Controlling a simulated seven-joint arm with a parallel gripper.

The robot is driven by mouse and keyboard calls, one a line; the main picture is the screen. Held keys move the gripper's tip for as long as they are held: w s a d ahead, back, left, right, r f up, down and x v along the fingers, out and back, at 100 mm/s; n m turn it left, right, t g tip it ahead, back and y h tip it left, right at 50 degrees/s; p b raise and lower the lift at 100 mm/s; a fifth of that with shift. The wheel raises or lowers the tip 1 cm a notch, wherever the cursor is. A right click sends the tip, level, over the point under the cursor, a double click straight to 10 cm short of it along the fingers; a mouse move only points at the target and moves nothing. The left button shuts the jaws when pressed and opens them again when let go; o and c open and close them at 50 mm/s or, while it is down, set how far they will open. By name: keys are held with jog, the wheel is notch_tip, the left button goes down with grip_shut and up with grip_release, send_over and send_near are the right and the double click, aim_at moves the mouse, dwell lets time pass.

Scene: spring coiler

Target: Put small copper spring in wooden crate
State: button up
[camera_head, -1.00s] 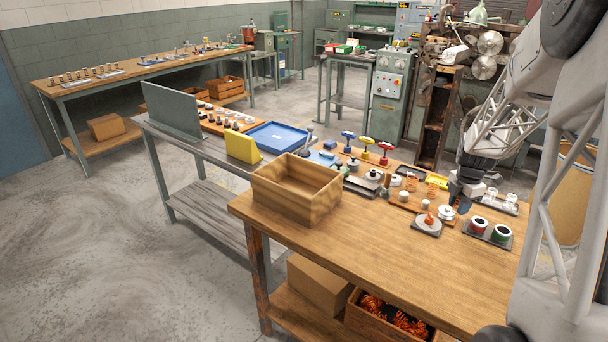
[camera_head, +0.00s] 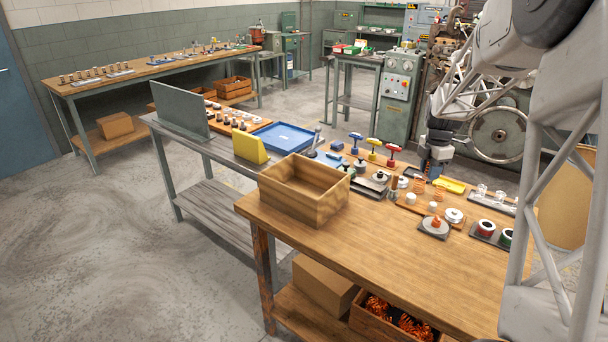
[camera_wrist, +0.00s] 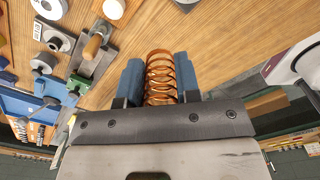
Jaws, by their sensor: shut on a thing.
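The open-topped wooden crate (camera_head: 287,201) stands empty at the left end of the near wooden bench. My gripper (camera_head: 427,171) is over the back of that bench, to the right of the crate. In the wrist view its blue fingers (camera_wrist: 159,70) are shut on a copper spring (camera_wrist: 160,86), one finger on each side of the coils. In the head view a copper spring (camera_head: 419,186) shows just under my gripper. A second copper spring (camera_head: 437,195) stands beside it on the board. I cannot tell from the head view whether the held spring is clear of the board.
Several T-handled tools (camera_head: 373,150), metal parts and a yellow tray (camera_head: 450,185) crowd the bench's back. A small plate with an orange piece (camera_head: 435,228) and a tray of spools (camera_head: 491,232) lie nearer. The front of the bench top is clear.

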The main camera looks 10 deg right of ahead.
jog(key=w+a, duration=0.5)
jog(key=a, duration=0.4)
jog(key=w+a, duration=0.5)
jog(key=a, duration=0.5)
send_over(304, 191)
jog(key=s, duration=0.5)
jog(key=shift+w+a+f, duration=0.1)
jog(key=shift+f, duration=1.2)
jog(key=shift+w+a+f, duration=0.1)
jog(key=shift+f, duration=1.2)
jog(key=shift+f, duration=2.5)
jog(key=shift+f, duration=0.1)
jog(key=shift+f, duration=2.4)
jog(key=shift+f, duration=0.2)
